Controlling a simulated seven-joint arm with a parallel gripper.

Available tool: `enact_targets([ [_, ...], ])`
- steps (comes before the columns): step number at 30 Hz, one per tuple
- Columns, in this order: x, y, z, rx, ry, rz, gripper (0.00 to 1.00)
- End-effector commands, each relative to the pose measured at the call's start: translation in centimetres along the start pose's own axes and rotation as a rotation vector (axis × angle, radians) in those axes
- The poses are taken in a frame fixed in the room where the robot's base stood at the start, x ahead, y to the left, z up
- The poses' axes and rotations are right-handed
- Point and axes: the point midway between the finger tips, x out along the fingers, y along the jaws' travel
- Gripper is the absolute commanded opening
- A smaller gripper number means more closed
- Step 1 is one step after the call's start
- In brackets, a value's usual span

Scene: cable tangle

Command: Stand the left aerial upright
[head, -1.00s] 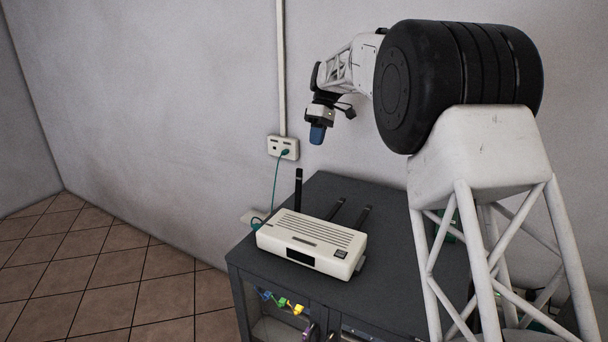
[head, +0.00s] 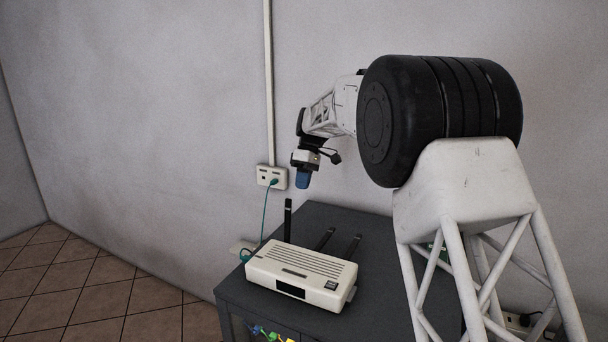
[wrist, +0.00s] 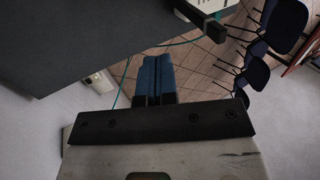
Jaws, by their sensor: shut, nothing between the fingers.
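The white router (head: 302,272) sits on the dark cabinet top (head: 385,290). Its left aerial (head: 288,220) stands upright at the back left. The middle aerial (head: 325,239) and right aerial (head: 349,248) lean over backward. My gripper (head: 302,182), with blue fingers, is shut and empty, pointing down in the air near the wall, above and slightly right of the left aerial's tip, apart from it. In the wrist view the shut fingers (wrist: 155,78) point away from the camera. A router corner (wrist: 205,5) and a dark block, perhaps an aerial end, show at the top right.
A wall socket (head: 272,177) with a teal cable (head: 265,215) is behind the router's left side. Chairs (wrist: 262,65) stand far off on the tiled floor. The cabinet top right of the router is clear.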

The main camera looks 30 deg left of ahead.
Motion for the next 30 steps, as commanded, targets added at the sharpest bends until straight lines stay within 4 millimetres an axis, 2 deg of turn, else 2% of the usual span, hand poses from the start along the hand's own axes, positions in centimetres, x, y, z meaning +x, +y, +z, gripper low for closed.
enact_targets([
  [11,5.8,-0.2,0.0,0.0,-0.001,0.0,0.0],
  [15,6.1,-1.9,0.0,-0.001,0.0,0.002,0.0],
  [21,6.5,-3.4,0.0,0.0,0.001,0.003,0.0],
  [30,6.8,-3.9,0.0,0.001,0.001,0.003,0.0],
])
